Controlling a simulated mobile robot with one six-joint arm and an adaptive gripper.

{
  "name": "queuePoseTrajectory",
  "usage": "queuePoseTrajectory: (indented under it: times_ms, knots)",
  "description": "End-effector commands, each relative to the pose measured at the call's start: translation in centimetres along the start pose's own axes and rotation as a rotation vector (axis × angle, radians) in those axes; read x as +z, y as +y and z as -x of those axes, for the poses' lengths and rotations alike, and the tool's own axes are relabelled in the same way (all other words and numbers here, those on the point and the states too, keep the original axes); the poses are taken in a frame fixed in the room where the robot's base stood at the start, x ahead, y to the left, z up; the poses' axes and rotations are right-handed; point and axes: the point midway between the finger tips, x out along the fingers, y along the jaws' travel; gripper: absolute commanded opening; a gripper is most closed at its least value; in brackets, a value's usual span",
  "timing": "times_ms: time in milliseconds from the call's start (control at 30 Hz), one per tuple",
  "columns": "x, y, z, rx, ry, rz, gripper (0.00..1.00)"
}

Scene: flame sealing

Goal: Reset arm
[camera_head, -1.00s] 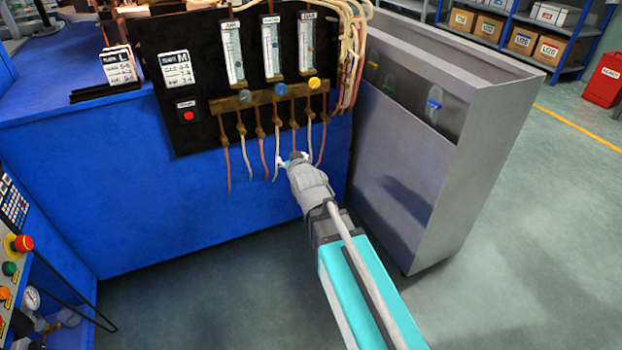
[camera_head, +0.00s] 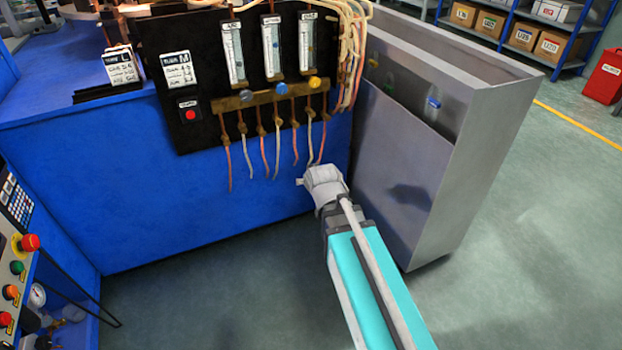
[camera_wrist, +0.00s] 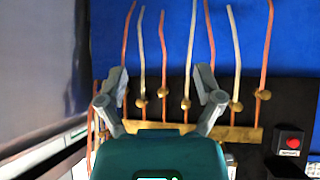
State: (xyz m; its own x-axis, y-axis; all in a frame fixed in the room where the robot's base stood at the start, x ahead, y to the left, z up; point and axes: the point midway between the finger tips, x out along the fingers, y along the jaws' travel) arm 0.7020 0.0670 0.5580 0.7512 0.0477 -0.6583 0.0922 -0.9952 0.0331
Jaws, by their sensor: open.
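My gripper (camera_head: 306,182) is at the end of my arm, in front of the blue cabinet and below and to the right of the hanging tubes. In the head view its fingers are mostly hidden by its own wrist. In the wrist view my gripper (camera_wrist: 160,80) has its two fingers spread apart with nothing held between them. Several copper and white tubes (camera_wrist: 191,45) show beyond the fingers, hanging from a brass manifold (camera_wrist: 225,132). I cannot tell that any finger touches a tube.
The black panel (camera_head: 205,110) carries flow meters, yellow, blue and grey knobs, and a red button (camera_head: 191,115). A grey metal bin (camera_head: 480,150) stands close on the right. A control console (camera_head: 30,270) is at lower left. The floor (camera_head: 220,300) between is clear.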

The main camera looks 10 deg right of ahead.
Motion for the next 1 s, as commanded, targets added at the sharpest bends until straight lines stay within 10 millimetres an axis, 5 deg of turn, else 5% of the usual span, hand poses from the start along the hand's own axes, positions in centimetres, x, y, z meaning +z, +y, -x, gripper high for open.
queuePoseTrajectory:
  times_ms: [633,1000]
  knots:
    - [0.5,0.3,0.3,0.003,-0.033,-0.004,0.85]
    - [6.0,2.9,3.5,0.021,-0.362,-0.041,0.85]
